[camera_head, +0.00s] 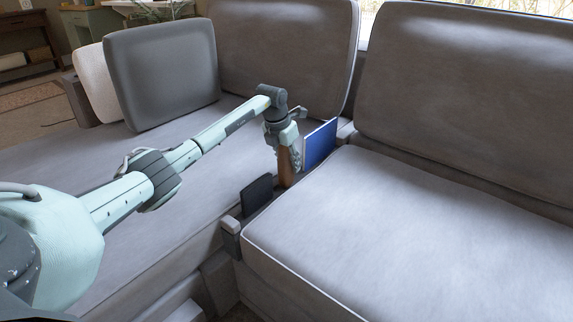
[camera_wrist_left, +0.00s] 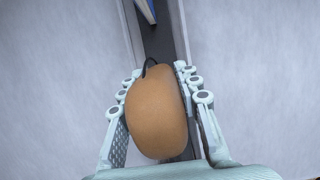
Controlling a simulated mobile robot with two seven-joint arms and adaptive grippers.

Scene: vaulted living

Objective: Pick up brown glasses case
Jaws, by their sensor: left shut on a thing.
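The brown glasses case (camera_head: 286,167) stands upright in the narrow gap between the two grey sofa seats in the head view. My left gripper (camera_head: 284,146) comes down on it from above and is shut on its upper part. In the left wrist view the case (camera_wrist_left: 157,112) fills the space between the two fingers, with a finger on each side. A dark loop shows at its far end. The lower end of the case is partly hidden, so I cannot tell whether it touches the surface below. My right gripper is not in view.
A blue book-like item (camera_head: 320,145) stands just behind the case. A black flat item (camera_head: 257,195) stands just in front of it. Seat cushions (camera_head: 400,235) flank the gap. A dark grey pillow (camera_head: 162,75) leans at the back left. The right seat is clear.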

